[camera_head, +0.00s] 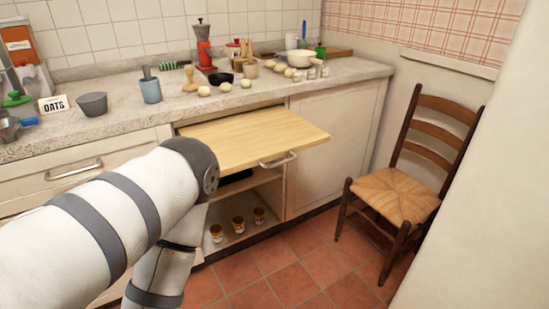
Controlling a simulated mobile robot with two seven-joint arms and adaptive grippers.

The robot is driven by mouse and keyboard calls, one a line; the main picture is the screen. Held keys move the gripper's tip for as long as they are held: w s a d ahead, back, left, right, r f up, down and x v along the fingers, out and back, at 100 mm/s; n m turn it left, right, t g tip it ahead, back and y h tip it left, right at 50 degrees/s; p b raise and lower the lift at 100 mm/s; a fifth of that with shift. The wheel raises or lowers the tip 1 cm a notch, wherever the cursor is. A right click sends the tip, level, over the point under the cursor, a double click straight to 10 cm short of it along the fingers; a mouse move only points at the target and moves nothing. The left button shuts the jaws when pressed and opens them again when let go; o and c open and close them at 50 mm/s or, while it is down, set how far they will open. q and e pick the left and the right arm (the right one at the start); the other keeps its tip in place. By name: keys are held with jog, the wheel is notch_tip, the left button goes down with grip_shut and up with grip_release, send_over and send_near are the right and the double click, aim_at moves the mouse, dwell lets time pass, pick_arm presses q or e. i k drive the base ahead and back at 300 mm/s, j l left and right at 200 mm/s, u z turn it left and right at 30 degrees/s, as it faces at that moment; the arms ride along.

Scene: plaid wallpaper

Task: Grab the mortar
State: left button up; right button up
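I cannot tell for certain which vessel is the mortar. A small wooden cup (250,70) with a stick-like piece upright in it stands at the back middle of the counter, and it looks most like a mortar with a pestle. A blue-grey cup (151,92) with a dark piece standing in it is nearer, at the left. A dark grey tapered bowl (92,104) stands further left. My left arm comes in from the left and bends downward in front of the cabinet; its gripper is not in view. My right gripper is not in view either.
A wooden pull-out board (255,138) juts from under the counter (130,121), its top bare. Below, a shelf holds three small jars (238,224). A chair (405,190) stands at right.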

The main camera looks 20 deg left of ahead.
aim_at(92, 104)
jog(key=u, duration=1.8)
